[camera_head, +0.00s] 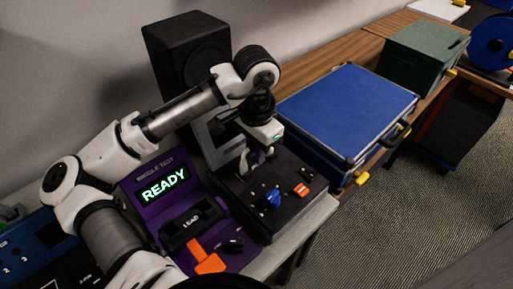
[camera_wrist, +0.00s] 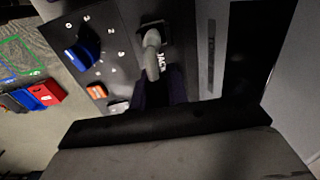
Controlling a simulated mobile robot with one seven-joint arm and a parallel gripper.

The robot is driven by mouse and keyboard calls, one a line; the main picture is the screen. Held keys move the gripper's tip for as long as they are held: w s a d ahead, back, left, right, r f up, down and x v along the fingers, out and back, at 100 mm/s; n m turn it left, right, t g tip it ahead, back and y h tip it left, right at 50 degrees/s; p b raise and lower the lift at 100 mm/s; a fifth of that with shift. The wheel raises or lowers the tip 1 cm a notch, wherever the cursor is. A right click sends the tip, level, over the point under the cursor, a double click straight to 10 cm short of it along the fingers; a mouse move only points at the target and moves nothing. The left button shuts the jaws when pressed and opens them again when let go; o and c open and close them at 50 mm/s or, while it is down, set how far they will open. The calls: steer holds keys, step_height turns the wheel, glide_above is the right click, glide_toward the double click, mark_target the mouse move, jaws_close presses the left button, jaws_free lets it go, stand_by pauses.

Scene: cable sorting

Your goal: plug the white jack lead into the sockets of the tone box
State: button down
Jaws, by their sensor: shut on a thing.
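The tone box is the black box (camera_head: 240,203) below my gripper, with a blue knob (camera_head: 272,199) and an orange switch (camera_head: 300,190) on top. Its dark top (camera_wrist: 115,60) fills the upper middle of the wrist view. My gripper (camera_head: 262,155) is over the back part of the box, shut on the white jack lead. In the wrist view the lead's pale grey, bent end (camera_wrist: 152,55) shows between the dark fingers (camera_wrist: 160,92), at a black fitting beside lettering like "JACK". Whether it is seated in a socket, I cannot tell. The rest of the lead is hidden.
A purple wiggle-test stand (camera_head: 135,187) reading "READY" is left of the box, with a black lead holder (camera_head: 190,225) and orange lever (camera_head: 208,262). A black speaker (camera_head: 185,50) stands behind. A blue case (camera_head: 345,108) is to the right.

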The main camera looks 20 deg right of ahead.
steer(key=shift+d+f, duration=0.1)
steer(key=shift+f, duration=0.4)
stand_by(0.3)
steer(key=c, duration=0.7)
jaws_free()
steer(key=shift+r, duration=0.1)
steer(key=r+p, duration=0.3)
steer(key=shift+w+r+p, duration=0.2)
steer(key=shift+w+p, duration=0.1)
steer(key=shift+w, duration=0.05)
step_height(320, 180, up, 4)
steer(key=p, duration=0.4)
steer(key=shift+s+r, duration=0.1)
steer(key=shift+r, duration=0.1)
